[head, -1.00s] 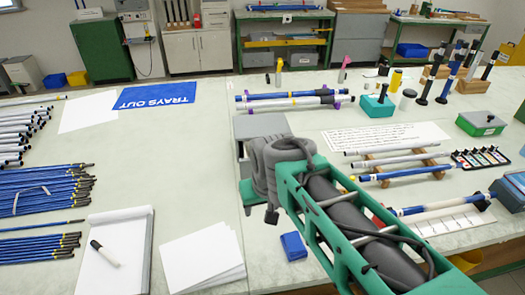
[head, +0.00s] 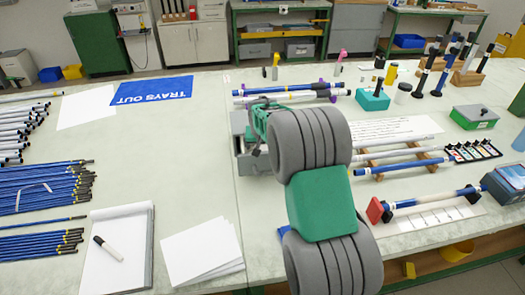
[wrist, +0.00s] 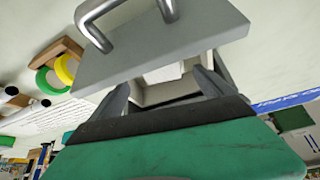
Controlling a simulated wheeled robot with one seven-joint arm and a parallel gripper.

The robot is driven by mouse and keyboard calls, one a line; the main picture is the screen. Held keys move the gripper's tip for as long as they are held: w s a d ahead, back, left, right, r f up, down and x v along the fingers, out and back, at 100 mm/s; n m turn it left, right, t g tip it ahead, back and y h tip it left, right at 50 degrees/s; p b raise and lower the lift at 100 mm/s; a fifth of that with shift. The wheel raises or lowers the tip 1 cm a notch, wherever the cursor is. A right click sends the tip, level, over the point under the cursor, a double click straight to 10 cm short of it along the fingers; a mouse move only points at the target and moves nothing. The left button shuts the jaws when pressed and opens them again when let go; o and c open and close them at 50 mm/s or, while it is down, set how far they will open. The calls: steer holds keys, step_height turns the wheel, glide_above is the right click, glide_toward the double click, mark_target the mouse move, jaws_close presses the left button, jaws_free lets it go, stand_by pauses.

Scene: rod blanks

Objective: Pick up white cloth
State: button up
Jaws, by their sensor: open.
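A white piece (wrist: 165,73), probably the cloth, lies inside an open grey drawer (wrist: 150,58) with a metal handle in the wrist view. Only part of it shows, between my fingers. My gripper (wrist: 162,82) is open, its two dark fingers apart over the drawer opening, one on each side of the white piece. I cannot tell whether they touch it. In the head view the grey drawer unit (head: 240,124) stands left of the table's middle, partly behind my arm. My fingertips and the cloth are hidden there.
Rods on purple supports (head: 290,92) lie just behind the drawer unit. A teal block (head: 372,99) and rod racks stand to the right. A blue sign (head: 153,90), paper sheets and a notepad (head: 117,245) lie left. In the wrist view, tape rolls (wrist: 50,80) are near the drawer.

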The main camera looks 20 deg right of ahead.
mark_target(263, 149)
steer(key=p+x, duration=0.1)
steer(key=x, duration=0.4)
steer(key=shift+a, duration=0.15)
steer(key=c, duration=1.1)
steer(key=shift+r, duration=0.1)
step_height(263, 149, up, 18)
steer(key=shift+f+b, duration=0.1)
steer(key=shift+b, duration=1.15)
